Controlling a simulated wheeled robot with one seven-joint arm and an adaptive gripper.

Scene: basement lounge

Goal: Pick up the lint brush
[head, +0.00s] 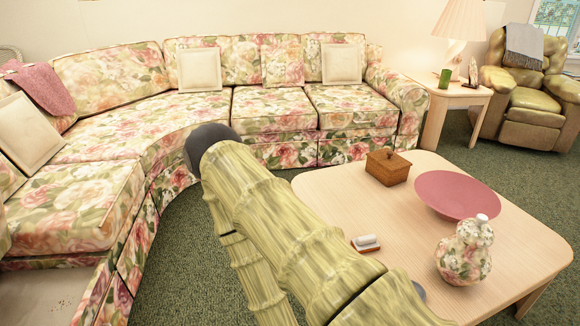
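A small white object with a reddish-brown edge (366,243), which looks like the lint brush, lies on the light wood coffee table (325,187). It is near the table's left side, just right of my arm. It is too small for its details to be clear. My arm, with a bamboo-like surface, crosses the lower middle of the view and covers the table's near left part. My gripper does not show, so its distance from the object and what it holds cannot be seen.
The table also bears a wooden box (387,167), a pink bowl (457,194) and a floral vase (464,250). A floral sofa (265,105) curves behind and left. A side table (458,92) with a lamp (462,25) and an armchair (530,80) stand back right. Green carpet (185,240) is open left of my arm.

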